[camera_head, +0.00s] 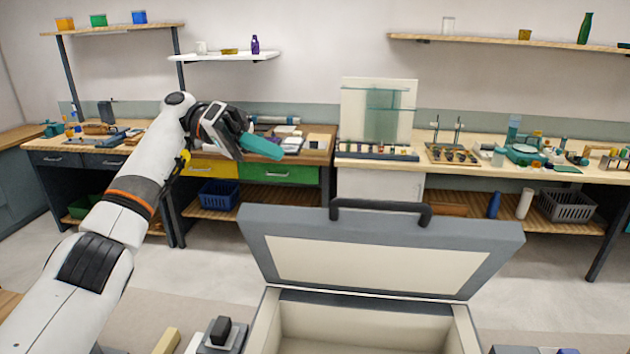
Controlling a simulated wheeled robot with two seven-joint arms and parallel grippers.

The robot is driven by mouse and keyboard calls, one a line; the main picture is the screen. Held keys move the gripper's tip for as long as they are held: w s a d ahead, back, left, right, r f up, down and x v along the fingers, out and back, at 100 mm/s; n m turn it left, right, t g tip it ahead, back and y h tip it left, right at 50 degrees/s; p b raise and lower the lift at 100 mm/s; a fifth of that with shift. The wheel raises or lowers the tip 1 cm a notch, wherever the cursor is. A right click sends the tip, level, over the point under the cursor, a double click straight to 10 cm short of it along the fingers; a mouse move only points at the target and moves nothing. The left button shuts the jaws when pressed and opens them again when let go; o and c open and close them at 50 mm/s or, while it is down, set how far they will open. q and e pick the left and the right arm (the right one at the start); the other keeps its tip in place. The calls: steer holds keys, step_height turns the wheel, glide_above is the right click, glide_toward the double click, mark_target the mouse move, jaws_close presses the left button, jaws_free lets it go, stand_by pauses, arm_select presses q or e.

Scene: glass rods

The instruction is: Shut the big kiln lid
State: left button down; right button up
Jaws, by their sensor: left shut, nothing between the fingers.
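The big kiln (461,334) stands at the bottom centre, a pale box with an open, empty-looking interior. Its grey lid (480,244) is raised and leans back, with its cream inner panel (375,265) facing me. A dark handle (381,205) sits at the lid's top edge. My left gripper (262,147) is up and to the left of the lid, apart from it, with its teal fingers shut and empty. My right gripper is not in view.
A yellow block (167,341) and a small black-topped device (221,332) lie left of the kiln. Workbenches with tools and glassware line the back wall, a blue basket (220,194) under one. Open floor lies between kiln and benches.

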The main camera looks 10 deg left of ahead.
arm_select(q)
steer(key=p, duration=0.3)
glide_toward(346, 201)
steer(key=w+d, duration=0.3)
steer(key=shift+s+d+f+p, duration=0.25)
steer(key=shift+s+p, duration=0.1)
steer(key=shift+s, duration=0.2)
steer(key=shift+s+d+f+p, duration=0.25)
steer(key=shift+s+p, duration=0.1)
steer(key=shift+s, duration=0.25)
steer(key=shift+s+d+f, duration=0.1)
steer(key=shift+s+f, duration=0.2)
steer(key=shift+s, duration=0.05)
steer(key=shift+d+f, duration=0.1)
steer(key=shift+f, duration=0.05)
